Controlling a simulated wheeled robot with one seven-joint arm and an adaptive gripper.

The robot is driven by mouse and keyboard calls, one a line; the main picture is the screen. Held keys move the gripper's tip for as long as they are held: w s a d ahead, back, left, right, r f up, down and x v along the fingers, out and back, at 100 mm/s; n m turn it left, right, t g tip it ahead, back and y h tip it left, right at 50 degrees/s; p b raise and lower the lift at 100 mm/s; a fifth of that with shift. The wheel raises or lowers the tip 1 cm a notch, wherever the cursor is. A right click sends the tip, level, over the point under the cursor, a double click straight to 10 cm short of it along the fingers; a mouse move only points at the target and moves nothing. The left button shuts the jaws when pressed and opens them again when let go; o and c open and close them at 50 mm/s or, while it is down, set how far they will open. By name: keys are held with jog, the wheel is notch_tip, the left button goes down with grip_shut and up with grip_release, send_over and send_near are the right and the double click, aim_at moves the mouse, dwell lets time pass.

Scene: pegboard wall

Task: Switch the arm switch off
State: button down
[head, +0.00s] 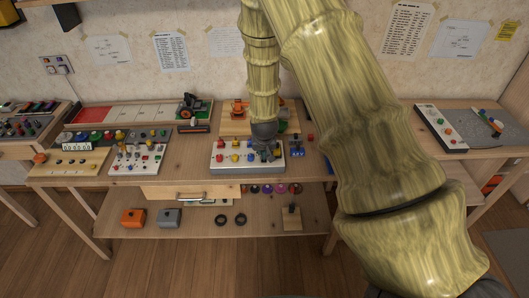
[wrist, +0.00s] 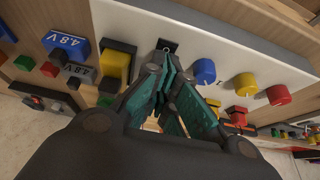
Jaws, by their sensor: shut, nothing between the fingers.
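A white control panel (head: 221,168) lies on the middle table, with several coloured knobs on it. My gripper (head: 268,155) is over the right half of this panel and hides part of it. In the wrist view the closed fingers (wrist: 168,88) point at a small black switch plate with a metal lever (wrist: 167,46), likely the arm switch. The fingertips are close to the lever; I cannot tell whether they touch it. Its on or off position is not clear. Nothing is held between the fingers.
Beside the switch in the wrist view are a yellow block switch (wrist: 117,64) and a blue knob (wrist: 204,71). A yellow knob (wrist: 245,86) and a red knob (wrist: 278,95) follow to the right. Another knob board (head: 138,155) stands left on the table.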

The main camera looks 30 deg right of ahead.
jog(key=shift+w+d+f, duration=0.1)
jog(key=shift+w+d, duration=0.2)
jog(key=shift+w, duration=0.2)
jog(key=r, duration=0.1)
jog(key=w+r+p, duration=0.1)
jog(key=r+p, duration=0.1)
jog(key=r, duration=0.1)
jog(key=shift+w+d, duration=0.25)
jog(key=shift+d, duration=0.1)
jog(key=b+v, duration=0.2)
jog(key=v, duration=0.7)
jog(key=shift+w+d+r, duration=0.15)
jog(key=shift+r, duration=0.25)
jog(key=shift+f+b, duration=0.2)
jog(key=shift+b, duration=0.9)
jog(key=b, duration=0.2)
jog(key=shift+f+b, duration=0.1)
jog(key=shift+b, duration=0.25)
jog(key=shift+b, duration=0.65)
